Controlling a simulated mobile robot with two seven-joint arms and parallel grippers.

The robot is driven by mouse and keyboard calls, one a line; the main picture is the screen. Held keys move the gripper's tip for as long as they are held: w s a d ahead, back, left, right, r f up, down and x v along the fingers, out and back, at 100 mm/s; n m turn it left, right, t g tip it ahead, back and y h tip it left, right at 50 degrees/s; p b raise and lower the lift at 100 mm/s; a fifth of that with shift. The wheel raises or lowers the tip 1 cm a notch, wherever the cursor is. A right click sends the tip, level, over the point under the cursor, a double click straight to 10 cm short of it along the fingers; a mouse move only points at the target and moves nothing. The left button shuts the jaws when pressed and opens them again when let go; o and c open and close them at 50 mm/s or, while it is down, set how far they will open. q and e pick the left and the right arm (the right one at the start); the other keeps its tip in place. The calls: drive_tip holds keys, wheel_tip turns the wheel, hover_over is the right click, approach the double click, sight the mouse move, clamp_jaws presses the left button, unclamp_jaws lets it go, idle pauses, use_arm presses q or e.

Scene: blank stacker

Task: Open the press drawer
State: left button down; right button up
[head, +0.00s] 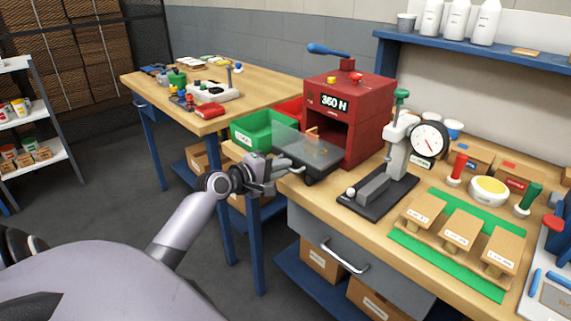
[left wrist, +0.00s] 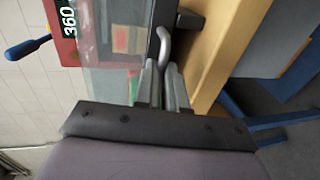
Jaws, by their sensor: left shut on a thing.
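The red press (head: 350,115) stands on the wooden bench, with a numbered display on its front and a blue lever on top. Its dark drawer (head: 312,160) sticks out of the front opening toward the left, with a clear panel above it. My left gripper (head: 272,174) is at the drawer's outer end, shut on the drawer handle. In the left wrist view the curved grey handle (left wrist: 164,47) runs between the fingers (left wrist: 162,85). The fingers partly hide the handle. My right gripper is not in view.
A green bin (head: 262,131) stands close behind the drawer. A dial gauge stand (head: 385,180) is right of the press. Brown blocks lie on a green mat (head: 408,250). A grey bench drawer (head: 345,262) sits below.

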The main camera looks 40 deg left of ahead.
use_arm(q)
drive_tip(key=shift+f, duration=0.15)
drive_tip(key=c, duration=1.2)
unclamp_jaws()
drive_tip(key=shift+w, duration=0.1)
drive_tip(key=v, duration=0.7)
